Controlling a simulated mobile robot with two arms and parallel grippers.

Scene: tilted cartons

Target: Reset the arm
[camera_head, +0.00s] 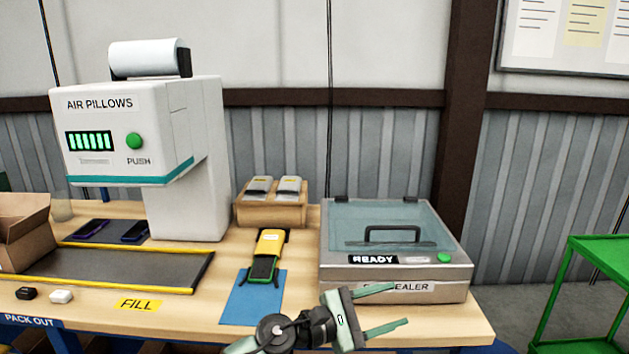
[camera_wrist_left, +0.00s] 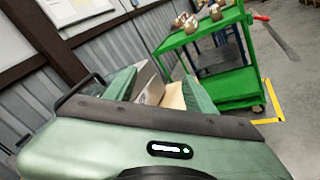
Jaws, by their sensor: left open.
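My left gripper (camera_head: 392,308) is open and empty in the head view. It is in front of the sealer (camera_head: 455,284), over the table's front edge, with its fingers pointing right. Its fingers partly cover the sealer's front label. In the left wrist view the open fingers (camera_wrist_left: 158,88) show beyond the gripper body, with part of the sealer and the table edge between and behind them. My right gripper is not in view.
An air pillow machine (camera_head: 190,130), a dark conveyor strip (camera_head: 120,271) and an open carton (camera_head: 22,240) are at left. A green cart (camera_head: 600,245) stands at right; floor between is clear.

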